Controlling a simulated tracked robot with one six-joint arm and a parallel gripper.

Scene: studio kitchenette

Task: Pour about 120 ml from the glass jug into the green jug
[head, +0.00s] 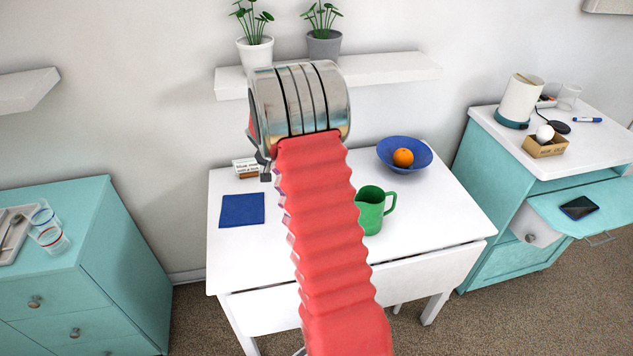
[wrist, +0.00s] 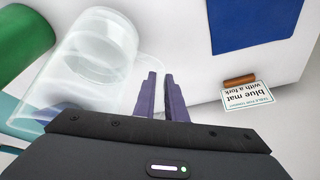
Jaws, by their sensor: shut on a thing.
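The clear glass jug (wrist: 98,62) shows in the wrist view, left of my fingers. My gripper (wrist: 160,92) is shut on it, seemingly at its handle; the exact contact is hard to see through the clear glass. How far the jug is tilted, and how much it holds, I cannot tell. In the head view my arm hides the jug and most of my gripper. The green jug (head: 371,211) stands upright on the white table, just right of my arm and partly covered by it. Its side also shows at the left edge of the wrist view (wrist: 22,42).
A blue mat (head: 242,210) lies on the white table (head: 440,213), with a small sign (head: 245,167) behind it; the sign reads "blue mat with a fork" in the wrist view. A blue bowl (head: 421,160) with an orange (head: 403,157) stands at the back right. A shelf (head: 390,69) with plants hangs behind.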

